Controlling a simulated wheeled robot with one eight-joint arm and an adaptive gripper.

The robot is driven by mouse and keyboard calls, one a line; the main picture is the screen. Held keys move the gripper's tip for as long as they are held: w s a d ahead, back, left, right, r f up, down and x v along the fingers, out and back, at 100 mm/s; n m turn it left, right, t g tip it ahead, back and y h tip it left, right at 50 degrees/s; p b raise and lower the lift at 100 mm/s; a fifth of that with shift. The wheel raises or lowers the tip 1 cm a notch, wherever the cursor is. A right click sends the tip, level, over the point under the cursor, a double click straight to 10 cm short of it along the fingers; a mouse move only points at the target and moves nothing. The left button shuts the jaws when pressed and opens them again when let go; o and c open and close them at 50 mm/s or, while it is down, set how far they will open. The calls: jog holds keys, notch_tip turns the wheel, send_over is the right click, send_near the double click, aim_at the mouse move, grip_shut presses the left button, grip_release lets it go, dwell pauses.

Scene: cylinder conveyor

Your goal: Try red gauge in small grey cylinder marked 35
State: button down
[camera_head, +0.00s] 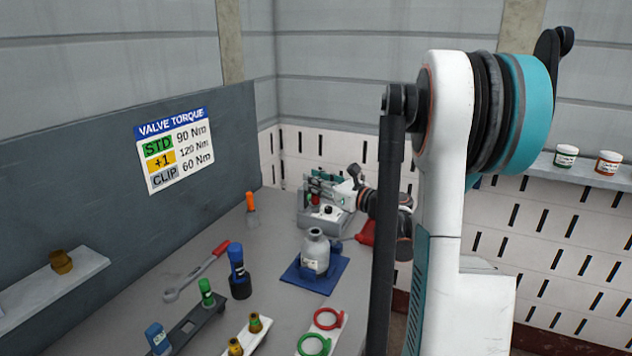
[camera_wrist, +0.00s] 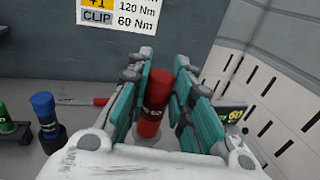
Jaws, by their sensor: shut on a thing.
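My gripper (camera_wrist: 157,95) is shut on the red gauge (camera_wrist: 153,108), which stands between its teal fingers in the wrist view. The gauge's dark label seems to end in 60. In the head view my gripper (camera_head: 325,183) is at the back of the bench, at or over a grey device (camera_head: 321,220); whether the gauge touches it is unclear. A small grey cylinder with a narrow neck (camera_head: 316,252) stands upright on a blue mat (camera_head: 312,279), nearer than my gripper. Its marking is too small to read.
A blue plug gauge (camera_head: 238,260) stands in a dark holder, and a green one (camera_head: 206,290) in a black rack.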

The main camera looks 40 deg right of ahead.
aim_at(319, 210)
jog(key=shift+f+b, duration=2.2)
jog(key=shift+f, duration=0.95)
jog(key=shift+f+b, duration=1.3)
jog(key=shift+f, duration=0.15)
jog(key=shift+r, duration=0.2)
jog(key=shift+a+r+p, duration=0.1)
jog(key=shift+r+p, duration=2.35)
jog(key=shift+r, duration=1.1)
jog(key=shift+f, duration=0.1)
